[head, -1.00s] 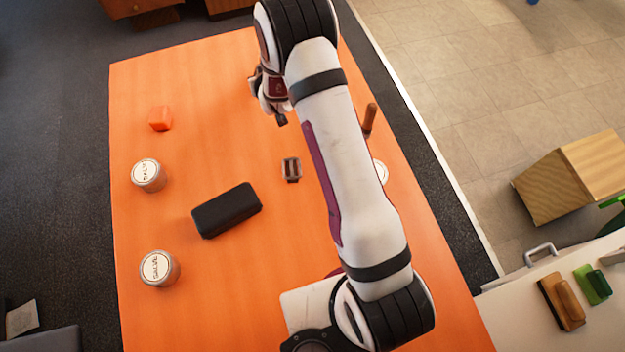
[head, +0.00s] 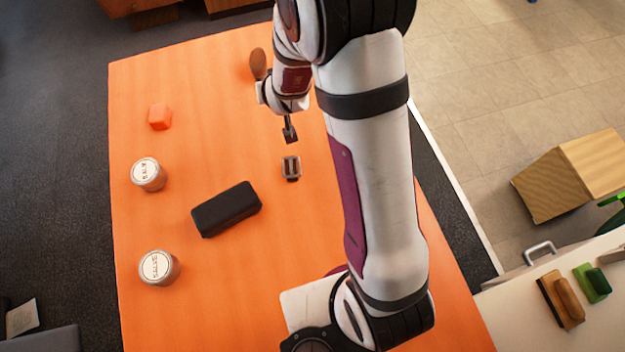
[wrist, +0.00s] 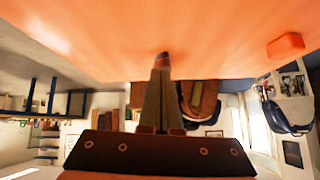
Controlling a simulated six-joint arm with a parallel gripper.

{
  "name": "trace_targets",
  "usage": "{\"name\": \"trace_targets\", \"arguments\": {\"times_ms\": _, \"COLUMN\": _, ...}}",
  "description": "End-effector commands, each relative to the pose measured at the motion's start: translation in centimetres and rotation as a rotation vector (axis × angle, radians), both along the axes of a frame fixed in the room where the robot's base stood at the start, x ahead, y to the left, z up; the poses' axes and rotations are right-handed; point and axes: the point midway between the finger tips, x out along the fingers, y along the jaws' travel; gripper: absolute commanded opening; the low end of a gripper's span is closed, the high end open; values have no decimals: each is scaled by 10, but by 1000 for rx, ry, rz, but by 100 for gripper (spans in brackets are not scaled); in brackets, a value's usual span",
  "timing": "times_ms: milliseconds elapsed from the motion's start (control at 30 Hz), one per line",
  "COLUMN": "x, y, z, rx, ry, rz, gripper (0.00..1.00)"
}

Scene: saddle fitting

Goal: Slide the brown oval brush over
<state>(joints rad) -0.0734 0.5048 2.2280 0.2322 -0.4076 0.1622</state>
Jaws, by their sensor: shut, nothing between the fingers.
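A brown oval thing (head: 258,63), which looks like the brush, shows in the head view at the far part of the orange table (head: 200,90), just up and left of my wrist. Part of it may be hidden by my wrist. My gripper (head: 290,136) points down toward the near side, with the fingers shut and empty, apart from the brown oval thing. In the wrist view my closed fingers (wrist: 162,68) reach toward the orange surface. I cannot make out the brush for certain there.
A metal buckle (head: 291,167) lies just below my fingertips in the head view. A black case (head: 226,209), two salve tins (head: 148,174) (head: 159,268) and an orange block (head: 160,117) stand to the left. Two brushes (head: 561,299) (head: 592,283) lie on the pale surface at lower right.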

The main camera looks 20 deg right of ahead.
Motion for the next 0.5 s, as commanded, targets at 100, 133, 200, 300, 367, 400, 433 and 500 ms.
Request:
{"name": "trace_targets", "arguments": {"times_ms": 100, "x": -26, "y": -2, "z": 22, "rx": 36, "ry": 86, "rz": -25, "gripper": 0}}
{"name": "trace_targets", "arguments": {"times_ms": 133, "x": -33, "y": -2, "z": 25, "rx": 45, "ry": 108, "rz": -32, "gripper": 0}}
{"name": "trace_targets", "arguments": {"times_ms": 200, "x": -49, "y": -2, "z": 34, "rx": 62, "ry": 157, "rz": -46, "gripper": 0}}
{"name": "trace_targets", "arguments": {"times_ms": 300, "x": -75, "y": -3, "z": 46, "rx": 86, "ry": 227, "rz": -64, "gripper": 0}}
{"name": "trace_targets", "arguments": {"times_ms": 367, "x": -92, "y": -3, "z": 53, "rx": 100, "ry": 270, "rz": -75, "gripper": 0}}
{"name": "trace_targets", "arguments": {"times_ms": 400, "x": -102, "y": -3, "z": 57, "rx": 108, "ry": 297, "rz": -82, "gripper": 0}}
{"name": "trace_targets", "arguments": {"times_ms": 433, "x": -109, "y": -3, "z": 60, "rx": 114, "ry": 315, "rz": -88, "gripper": 0}}
{"name": "trace_targets", "arguments": {"times_ms": 500, "x": -127, "y": -3, "z": 67, "rx": 127, "ry": 358, "rz": -101, "gripper": 0}}
